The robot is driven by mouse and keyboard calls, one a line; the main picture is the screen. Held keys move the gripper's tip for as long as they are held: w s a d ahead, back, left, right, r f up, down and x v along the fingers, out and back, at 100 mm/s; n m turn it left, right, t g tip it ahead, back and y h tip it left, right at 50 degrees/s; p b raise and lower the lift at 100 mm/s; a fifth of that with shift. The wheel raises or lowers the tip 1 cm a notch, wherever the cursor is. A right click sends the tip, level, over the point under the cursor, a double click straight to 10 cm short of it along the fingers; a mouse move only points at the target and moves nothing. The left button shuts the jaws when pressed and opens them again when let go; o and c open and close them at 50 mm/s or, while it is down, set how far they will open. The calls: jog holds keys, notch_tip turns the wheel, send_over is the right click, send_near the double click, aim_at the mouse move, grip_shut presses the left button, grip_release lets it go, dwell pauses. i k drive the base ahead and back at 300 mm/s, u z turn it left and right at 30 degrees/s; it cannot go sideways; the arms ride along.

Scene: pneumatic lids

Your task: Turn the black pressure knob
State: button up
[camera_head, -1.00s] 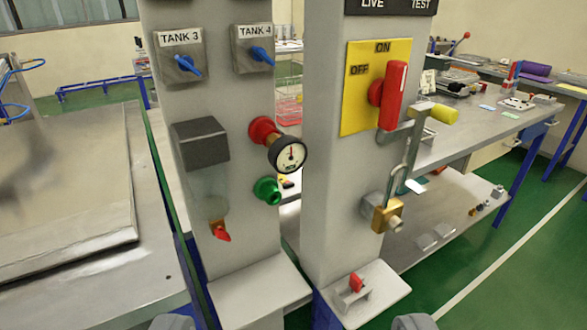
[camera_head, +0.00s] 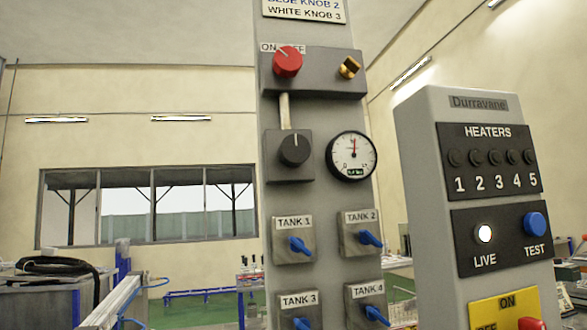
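The black pressure knob (camera_head: 294,150) is on a grey square plate on the left grey column, a little right of the picture's middle. A white mark shows at its top. A pale tube runs up from its plate to the box with the red ON/OFF knob (camera_head: 287,62). A round pressure gauge (camera_head: 352,156) with a red needle is just right of the black knob. My gripper is not in view, and nothing touches the knob.
Blue tank valve handles (camera_head: 299,245) sit below the knob in two rows. A brass fitting (camera_head: 349,68) sticks out at the upper right. A second column with a HEATERS panel (camera_head: 490,158) stands to the right. Open room lies left of the left column.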

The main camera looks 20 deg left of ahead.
aim_at(295, 149)
jog(key=z, duration=0.6)
jog(key=k, duration=1.15)
jog(key=u, duration=0.65)
jog(key=i, duration=1)
jog(key=z, duration=0.05)
